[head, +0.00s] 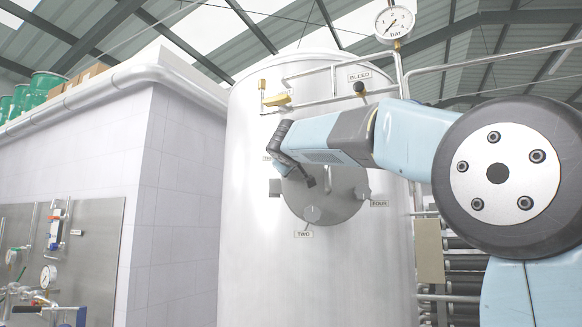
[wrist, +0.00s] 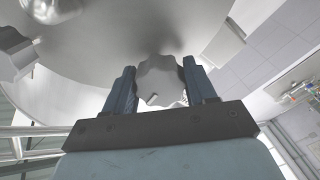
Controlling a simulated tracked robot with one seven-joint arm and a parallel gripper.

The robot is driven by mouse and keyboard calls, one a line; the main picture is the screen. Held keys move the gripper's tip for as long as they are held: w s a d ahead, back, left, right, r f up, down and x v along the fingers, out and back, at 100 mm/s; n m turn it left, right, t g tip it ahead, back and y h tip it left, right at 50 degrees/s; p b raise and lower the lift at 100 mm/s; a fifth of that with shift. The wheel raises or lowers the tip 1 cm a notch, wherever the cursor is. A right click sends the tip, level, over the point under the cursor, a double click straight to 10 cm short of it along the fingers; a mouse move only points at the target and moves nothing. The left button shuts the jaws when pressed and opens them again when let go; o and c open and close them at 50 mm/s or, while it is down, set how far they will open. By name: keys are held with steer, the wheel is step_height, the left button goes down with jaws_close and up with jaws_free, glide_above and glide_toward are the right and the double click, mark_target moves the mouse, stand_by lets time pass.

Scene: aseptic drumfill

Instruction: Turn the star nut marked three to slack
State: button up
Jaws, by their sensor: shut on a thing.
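A round grey hatch (head: 335,207) sits on the front of the big pale tank (head: 248,250). My gripper (head: 287,160) is at the hatch's upper left edge, beside a tag (head: 267,157) that my arm mostly covers; only its first letters show. In the wrist view my gripper (wrist: 158,72) has its two fingers on either side of a grey star nut (wrist: 160,84) and is shut on it. This nut is hidden in the head view. I cannot read a number on it.
Another nut (head: 312,213) is at the hatch bottom above the tag TWO (head: 304,234). The tag FOUR (head: 379,203) is at the right. A yellow valve handle (head: 277,99), pipe rails and a pressure gauge (head: 394,22) are above. A tiled wall (head: 180,190) stands left.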

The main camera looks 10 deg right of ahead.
steer(key=shift+f, duration=0.15)
steer(key=o, duration=1)
steer(key=v, duration=1.3)
steer(key=shift+s, duration=0.35)
steer(key=shift+a, duration=0.1)
